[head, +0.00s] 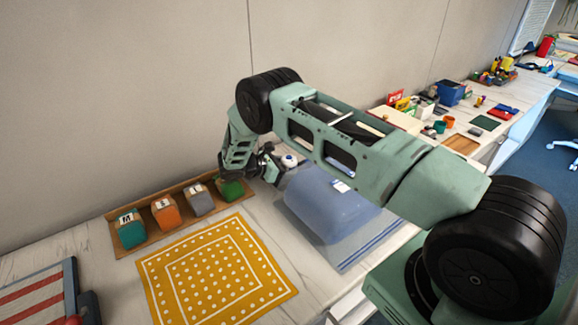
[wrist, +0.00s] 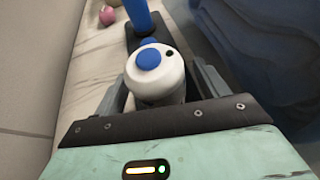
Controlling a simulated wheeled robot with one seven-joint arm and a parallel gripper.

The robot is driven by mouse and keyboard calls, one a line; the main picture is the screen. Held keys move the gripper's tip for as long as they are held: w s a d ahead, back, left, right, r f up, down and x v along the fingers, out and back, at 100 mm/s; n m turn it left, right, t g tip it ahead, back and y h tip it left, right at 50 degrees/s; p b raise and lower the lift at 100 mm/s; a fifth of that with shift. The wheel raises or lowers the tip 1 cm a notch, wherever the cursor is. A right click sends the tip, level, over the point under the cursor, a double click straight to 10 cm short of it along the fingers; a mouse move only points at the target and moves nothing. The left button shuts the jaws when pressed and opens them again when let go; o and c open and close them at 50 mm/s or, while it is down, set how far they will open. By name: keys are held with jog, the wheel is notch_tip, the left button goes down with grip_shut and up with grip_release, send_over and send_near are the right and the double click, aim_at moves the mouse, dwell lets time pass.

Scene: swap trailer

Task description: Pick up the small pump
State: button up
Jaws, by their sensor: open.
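The small pump appears to be the white rounded body with a blue button on top (wrist: 155,82), upright in the middle of the wrist view. It also shows as a small white and blue shape in the head view (head: 289,161), at the back of the counter near the wall. My gripper (wrist: 160,92) is open, with one dark finger on each side of the white body. In the head view, my gripper (head: 272,166) is beside it. Whether the fingers touch it cannot be told, and its lower part is hidden by my gripper.
A wooden tray (head: 151,241) with several coloured blocks lies left, behind a yellow dotted mat (head: 215,270). A blue upright cylinder (wrist: 140,14) and a pink round thing (wrist: 107,15) are beyond the pump.

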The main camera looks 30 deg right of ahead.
jog(key=c, duration=1.2)
